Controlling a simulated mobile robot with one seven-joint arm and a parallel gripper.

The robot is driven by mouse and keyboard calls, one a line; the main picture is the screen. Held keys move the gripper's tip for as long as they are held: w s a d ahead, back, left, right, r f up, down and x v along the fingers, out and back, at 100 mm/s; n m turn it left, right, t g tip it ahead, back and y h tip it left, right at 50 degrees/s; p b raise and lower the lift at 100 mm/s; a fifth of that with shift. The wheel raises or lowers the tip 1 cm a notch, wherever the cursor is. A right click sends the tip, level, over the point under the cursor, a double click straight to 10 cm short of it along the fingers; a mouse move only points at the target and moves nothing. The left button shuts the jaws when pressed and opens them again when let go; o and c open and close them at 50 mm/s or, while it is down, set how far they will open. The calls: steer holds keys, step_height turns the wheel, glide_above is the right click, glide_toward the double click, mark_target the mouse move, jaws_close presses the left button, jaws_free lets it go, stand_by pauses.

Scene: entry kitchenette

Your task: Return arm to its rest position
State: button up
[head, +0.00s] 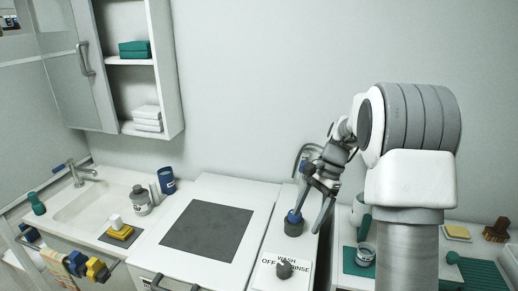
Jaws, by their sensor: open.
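My gripper (309,215) hangs pointing down over the narrow white strip between the dark-topped unit and the right counter. Its two dark fingers are spread apart and nothing shows held between them. A dark grey item with a blue top (293,226) stands on the white surface by the left fingertip. I cannot tell whether they touch. My arm reaches in from the right and is bent, with its large grey and white joint in the foreground. It hides part of the right counter and the wall.
A dial panel (284,270) marked with "WASH" and "OFF" lies in front of the gripper. A grey mat (207,235), blue cup (167,180) and sink (90,207) are to the left. An open wall cabinet (128,98) hangs upper left. A jar (366,254) stands right. The wall above is clear.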

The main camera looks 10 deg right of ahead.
steer(key=s+a+r+n+t+h, duration=0.4)
steer(key=s+r+n, duration=0.5)
steer(key=s+r, duration=0.65)
steer(key=s+a+f+n+t, duration=0.2)
steer(key=s+n+t, duration=0.1)
steer(key=s, duration=0.6)
steer(key=shift+f+n, duration=0.25)
steer(key=shift+n, duration=0.35)
steer(key=shift+c, duration=0.3)
